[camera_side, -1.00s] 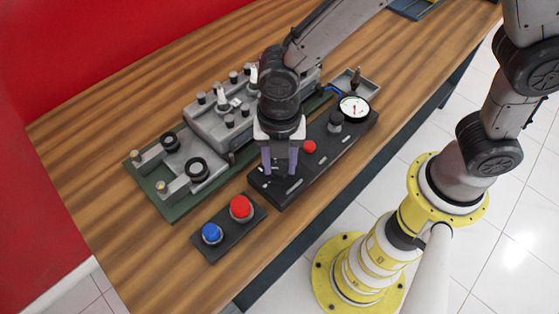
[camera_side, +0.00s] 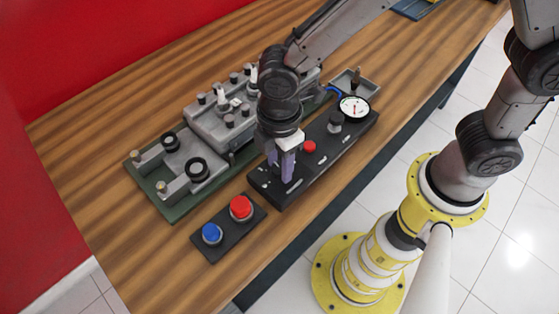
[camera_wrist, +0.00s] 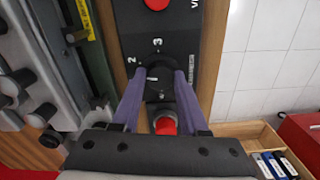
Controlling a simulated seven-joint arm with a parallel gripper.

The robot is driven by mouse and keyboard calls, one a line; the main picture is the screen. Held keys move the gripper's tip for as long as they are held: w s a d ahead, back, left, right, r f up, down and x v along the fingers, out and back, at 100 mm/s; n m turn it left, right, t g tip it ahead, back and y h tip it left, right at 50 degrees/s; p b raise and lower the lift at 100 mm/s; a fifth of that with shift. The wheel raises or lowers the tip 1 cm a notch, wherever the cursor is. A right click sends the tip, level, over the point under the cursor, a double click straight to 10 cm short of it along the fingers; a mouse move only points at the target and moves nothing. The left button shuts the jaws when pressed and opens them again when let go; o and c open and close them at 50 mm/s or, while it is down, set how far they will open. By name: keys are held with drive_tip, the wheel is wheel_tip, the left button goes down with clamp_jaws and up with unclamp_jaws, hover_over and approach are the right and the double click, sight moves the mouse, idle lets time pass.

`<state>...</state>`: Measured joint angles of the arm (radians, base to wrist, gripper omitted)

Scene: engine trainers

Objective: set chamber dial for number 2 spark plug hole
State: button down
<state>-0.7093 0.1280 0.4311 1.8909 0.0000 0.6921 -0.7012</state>
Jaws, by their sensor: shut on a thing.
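The chamber dial (camera_wrist: 158,82) is a dark round knob on a black panel (camera_wrist: 160,33). In the wrist view the numbers 2 and 3 are printed by it. My gripper (camera_wrist: 158,78) is shut on the dial, one purple finger on each side. A small pale mark shows on the dial's left side, near the 2; I cannot tell exactly which number it points at. In the side view my gripper (camera_side: 286,178) is down at the panel's near-left end, and its fingers hide the dial.
The grey engine trainer (camera_side: 190,157) on a green base lies left of the panel. A box with a blue button (camera_side: 212,233) and a red button (camera_side: 241,208) sits in front. The panel also bears a red knob (camera_side: 309,147), a dark knob (camera_side: 335,122) and a gauge (camera_side: 354,108).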

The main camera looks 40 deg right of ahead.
sight(280, 168)
drive_tip(key=shift+r+m, duration=0.15)
drive_tip(key=shift+m, duration=1.75)
drive_tip(key=shift+c, duration=2.2)
unclamp_jaws()
wheel_tip(280, 168, up, 14)
